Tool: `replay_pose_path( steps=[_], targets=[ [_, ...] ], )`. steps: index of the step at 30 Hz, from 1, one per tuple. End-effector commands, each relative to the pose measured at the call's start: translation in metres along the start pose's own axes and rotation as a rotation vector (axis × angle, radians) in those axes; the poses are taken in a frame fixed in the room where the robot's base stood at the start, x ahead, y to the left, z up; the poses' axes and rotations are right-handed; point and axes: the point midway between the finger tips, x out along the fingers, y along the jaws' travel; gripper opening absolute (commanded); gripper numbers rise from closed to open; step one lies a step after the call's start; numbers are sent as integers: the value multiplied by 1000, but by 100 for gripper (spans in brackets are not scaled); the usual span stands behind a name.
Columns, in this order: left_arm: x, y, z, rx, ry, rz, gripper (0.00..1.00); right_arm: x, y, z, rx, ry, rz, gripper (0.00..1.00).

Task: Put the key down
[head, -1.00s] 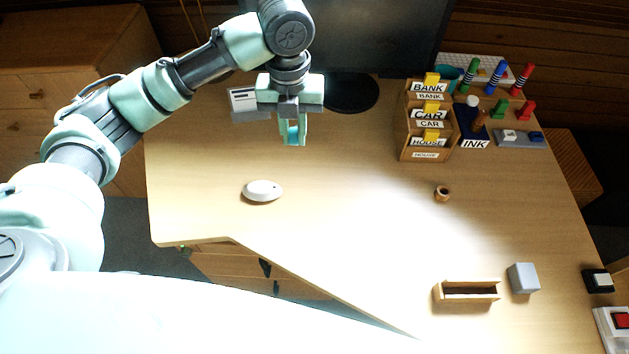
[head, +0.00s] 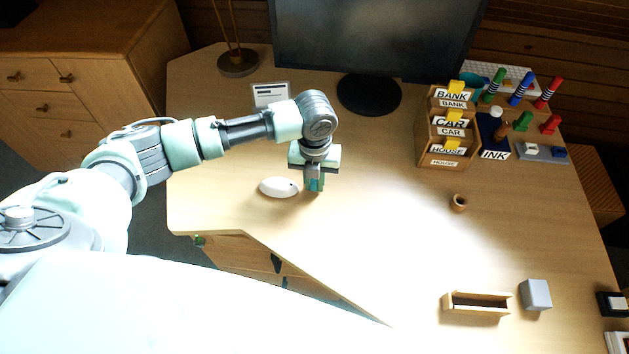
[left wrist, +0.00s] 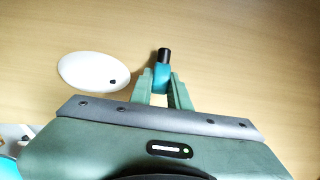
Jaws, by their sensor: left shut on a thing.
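My left gripper (head: 315,188) is shut on the key, low over the desk just right of a white oval object (head: 279,187). In the left wrist view the key (left wrist: 161,74) is a small teal piece with a black end, held between the fingertips of the left gripper (left wrist: 164,84). Its black end points away from the gripper. The white oval (left wrist: 93,71) lies to its left, apart from it. I cannot tell whether the key touches the desk. In the head view the fingers mostly hide the key. My right gripper is out of view.
The desk (head: 380,220) is clear right of the gripper, up to a small wooden cup (head: 458,203). A labelled sorter (head: 447,125) stands at the back right. A wooden tray (head: 477,304) and grey block (head: 536,295) are at the front right. A monitor (head: 370,40) stands behind.

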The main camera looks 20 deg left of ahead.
Motion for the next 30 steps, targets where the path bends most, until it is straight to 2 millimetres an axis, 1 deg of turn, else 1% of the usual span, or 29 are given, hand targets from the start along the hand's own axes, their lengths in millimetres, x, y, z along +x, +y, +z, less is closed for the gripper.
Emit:
replay_pose_path(
  steps=[2,6,11,12,14,15,25,28,30],
  targets=[
    [5,0,0,0,0,-1,0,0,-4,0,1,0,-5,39],
    [4,0,0,0,-1,-1,0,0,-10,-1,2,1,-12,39],
    [7,0,0,0,-1,0,0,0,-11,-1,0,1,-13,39],
    [8,0,0,0,-1,0,20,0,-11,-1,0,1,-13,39],
    [7,0,0,0,-1,0,37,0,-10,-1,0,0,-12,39],
    [7,0,0,0,-1,0,39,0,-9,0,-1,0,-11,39],
    [4,0,1,0,-2,-1,39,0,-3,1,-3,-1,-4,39],
    [-5,0,2,0,-4,-2,39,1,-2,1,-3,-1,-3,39],
    [-16,-1,2,1,-6,-3,39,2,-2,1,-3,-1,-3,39]
  ],
)
